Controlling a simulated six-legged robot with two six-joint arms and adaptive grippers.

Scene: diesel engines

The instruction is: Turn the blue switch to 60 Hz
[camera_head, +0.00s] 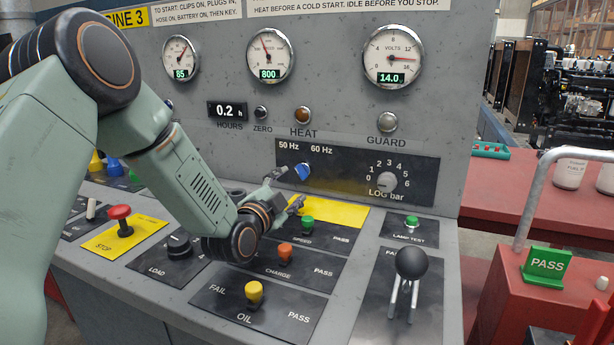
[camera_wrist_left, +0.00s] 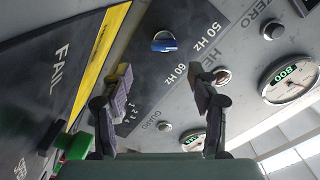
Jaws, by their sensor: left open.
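The blue switch (camera_head: 302,171) is a small knob on the dark upright panel, below the printed 50 Hz and 60 Hz labels. In the left wrist view the blue switch (camera_wrist_left: 164,44) lies with one end appearing to point toward the 50 Hz label (camera_wrist_left: 208,38). The 60 Hz label (camera_wrist_left: 188,72) is beside it. My left gripper (camera_head: 289,188) is open, just left of and below the switch in the head view. In the wrist view its fingers (camera_wrist_left: 161,82) are spread apart with nothing between them, and the switch shows beyond the tips. My right gripper is not in view.
A LOG bar knob (camera_head: 386,181) is right of the switch.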

